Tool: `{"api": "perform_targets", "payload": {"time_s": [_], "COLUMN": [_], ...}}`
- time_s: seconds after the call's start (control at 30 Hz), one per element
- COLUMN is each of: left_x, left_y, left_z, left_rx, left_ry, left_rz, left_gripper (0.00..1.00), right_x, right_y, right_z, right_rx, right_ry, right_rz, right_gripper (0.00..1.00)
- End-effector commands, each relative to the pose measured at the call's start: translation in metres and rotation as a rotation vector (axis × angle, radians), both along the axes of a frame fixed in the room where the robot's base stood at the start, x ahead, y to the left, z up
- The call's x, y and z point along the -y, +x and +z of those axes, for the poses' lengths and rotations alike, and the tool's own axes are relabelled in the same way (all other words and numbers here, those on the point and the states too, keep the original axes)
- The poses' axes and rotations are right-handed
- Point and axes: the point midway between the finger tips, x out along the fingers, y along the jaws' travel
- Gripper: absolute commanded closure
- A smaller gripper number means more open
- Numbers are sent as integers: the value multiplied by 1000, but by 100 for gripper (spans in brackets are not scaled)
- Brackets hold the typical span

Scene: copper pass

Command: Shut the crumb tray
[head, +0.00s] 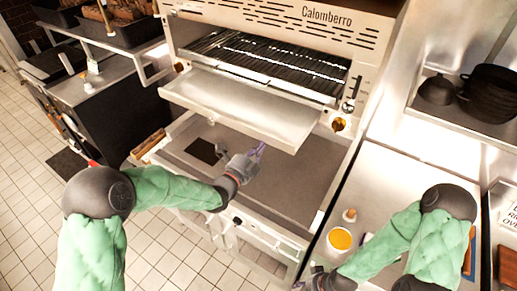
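The steel toaster marked Calomberro (270,35) stands at the top centre. A flat metal tray (240,103), which looks like the crumb tray, juts out toward me below its dark conveyor grate (265,65). A wide grey bed with raised sides (290,190) lies lower down, under the tray. My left gripper (258,152) is over this bed, just in front of and below the tray's front lip. I see no clear contact, and its finger gap is too small to judge. My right gripper (308,285) is at the bottom edge, partly cut off.
A steel counter (385,180) on the right holds an orange-filled round dish (340,238) and a small bottle (349,215). Black pans (490,90) sit on a shelf at the right. A dark cart with bread (120,15) stands at the left. Tiled floor is clear at lower left.

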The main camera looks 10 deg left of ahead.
Motion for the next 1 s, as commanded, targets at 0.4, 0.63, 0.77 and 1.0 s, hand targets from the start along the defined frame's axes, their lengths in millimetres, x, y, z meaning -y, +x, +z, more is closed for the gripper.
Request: {"api": "perform_targets", "payload": {"time_s": [0.4, 0.63, 0.77, 1.0], "left_x": [19, 35, 43, 53], "left_y": [50, 93, 115, 144], "left_z": [-6, -6, -5, -3], "left_rx": [5, 3, 2, 1], "left_ry": [0, -1, 0, 0], "left_rz": [-2, -2, -2, -1], "left_gripper": [100, 100, 100, 100], "right_x": [0, 0, 0, 0], "right_y": [0, 0, 0, 0], "right_z": [-51, -86, -101, -117], "right_rx": [0, 0, 0, 0], "right_ry": [0, 0, 0, 0], "right_rz": [0, 0, 0, 0], "right_gripper": [44, 44, 44, 44]}}
